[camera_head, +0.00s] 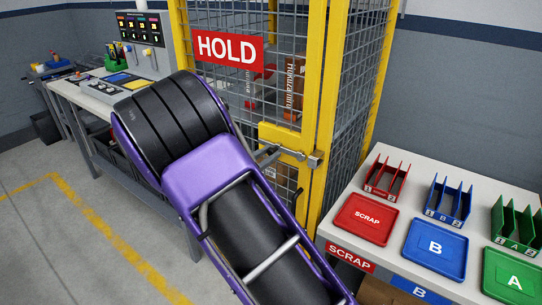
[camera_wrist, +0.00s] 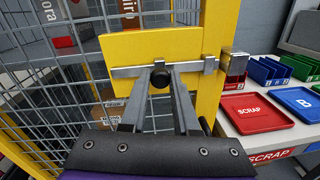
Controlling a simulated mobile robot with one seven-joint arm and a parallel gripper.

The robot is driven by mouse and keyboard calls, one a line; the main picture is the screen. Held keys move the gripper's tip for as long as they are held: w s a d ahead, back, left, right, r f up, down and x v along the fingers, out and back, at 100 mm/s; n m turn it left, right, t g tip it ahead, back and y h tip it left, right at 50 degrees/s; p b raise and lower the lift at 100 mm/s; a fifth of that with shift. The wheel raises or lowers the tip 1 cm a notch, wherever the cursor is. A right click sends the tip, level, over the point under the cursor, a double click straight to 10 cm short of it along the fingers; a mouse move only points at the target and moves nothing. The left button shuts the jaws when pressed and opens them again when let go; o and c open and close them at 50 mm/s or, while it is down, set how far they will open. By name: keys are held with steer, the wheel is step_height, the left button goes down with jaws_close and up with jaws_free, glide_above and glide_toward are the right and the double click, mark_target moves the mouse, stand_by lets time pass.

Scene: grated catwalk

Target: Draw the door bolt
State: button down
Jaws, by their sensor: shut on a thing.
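The door bolt (camera_wrist: 190,67) is a flat grey metal bar lying level across a yellow plate (camera_wrist: 150,48) on the mesh cage door (camera_head: 240,100). A round black knob (camera_wrist: 160,79) sits on the bar. My gripper (camera_wrist: 160,84) is shut on this knob, one grey finger on each side. A metal keeper (camera_wrist: 235,64) sits on the yellow post to the right of the bar; it also shows in the head view (camera_head: 315,159). I cannot tell whether the bar's end is inside the keeper. In the head view my arm partly hides the gripper and bolt.
A red HOLD sign (camera_head: 229,48) hangs on the door mesh. A table at right carries a red SCRAP tray (camera_head: 365,218), a blue B tray (camera_head: 435,249), a green A tray and racks. A control panel bench (camera_head: 125,84) stands at left. Boxes are behind the mesh.

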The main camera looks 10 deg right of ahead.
steer(key=shift+w+a+r, duration=0.1)
steer(key=shift+a, duration=0.05)
steer(key=c, duration=0.7)
jaws_free()
steer(key=shift+o, duration=0.2)
steer(key=v, duration=1.7)
steer(key=shift+a, duration=0.2)
